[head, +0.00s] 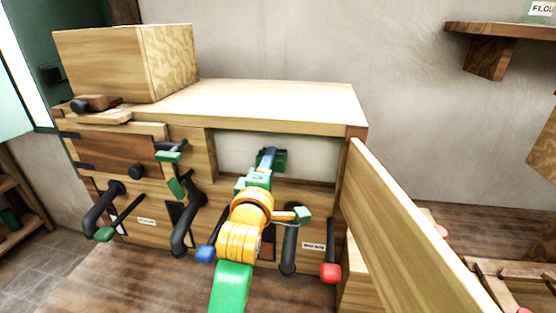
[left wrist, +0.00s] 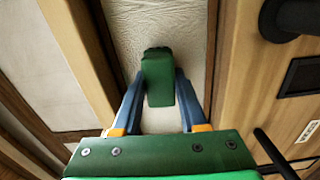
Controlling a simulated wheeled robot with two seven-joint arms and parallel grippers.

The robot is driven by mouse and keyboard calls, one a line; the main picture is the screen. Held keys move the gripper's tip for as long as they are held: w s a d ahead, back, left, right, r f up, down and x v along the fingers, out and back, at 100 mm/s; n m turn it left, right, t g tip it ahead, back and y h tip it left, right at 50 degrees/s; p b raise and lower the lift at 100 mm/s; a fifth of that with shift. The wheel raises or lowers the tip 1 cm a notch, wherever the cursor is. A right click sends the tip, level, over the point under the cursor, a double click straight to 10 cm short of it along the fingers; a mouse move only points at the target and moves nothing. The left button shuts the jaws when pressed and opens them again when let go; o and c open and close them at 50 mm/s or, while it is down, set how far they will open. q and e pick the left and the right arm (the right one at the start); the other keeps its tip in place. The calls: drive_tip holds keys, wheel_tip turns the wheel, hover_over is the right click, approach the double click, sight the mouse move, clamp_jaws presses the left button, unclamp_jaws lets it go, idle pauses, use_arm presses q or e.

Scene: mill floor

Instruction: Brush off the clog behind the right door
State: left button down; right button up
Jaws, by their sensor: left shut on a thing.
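My left gripper (head: 268,158) reaches into the opening on the right side of the wooden machine. In the left wrist view its blue fingers (left wrist: 154,100) are shut on a green block (left wrist: 158,78) with a dark far edge, perhaps the brush. The block also shows in the head view (head: 279,160), partly hidden by my gripper. The right door (head: 425,230) stands wide open, swung out to the right. A pale surface (left wrist: 135,25) lies beyond the block; I cannot tell whether they touch. I cannot make out a clog. My right gripper is not in view.
The machine's top (head: 270,98) carries a wooden box (head: 110,65) and a small dark wooden piece (head: 97,102) at the left. Dark handles (head: 187,225) and a red-ended lever (head: 330,272) stick out in front. A wall shelf (head: 500,30) is at the upper right.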

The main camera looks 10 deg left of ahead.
use_arm(q)
drive_tip(key=shift+a+r+p, duration=0.2)
drive_tip(key=shift+a+p, duration=0.3)
drive_tip(key=shift+a, duration=0.55)
drive_tip(key=a+p, duration=0.1)
drive_tip(key=a, duration=0.2)
drive_tip(key=shift+w+a, duration=0.15)
drive_tip(key=shift+a, duration=0.1)
drive_tip(key=shift+a+f+p, duration=0.1)
drive_tip(key=shift+a+p, duration=0.2)
drive_tip(key=shift+a, duration=0.35)
drive_tip(key=shift+s+p, duration=0.25)
drive_tip(key=shift+p, duration=0.1)
drive_tip(key=s+p, duration=0.2)
drive_tip(key=s, duration=0.3)
drive_tip(key=shift+s, duration=0.15)
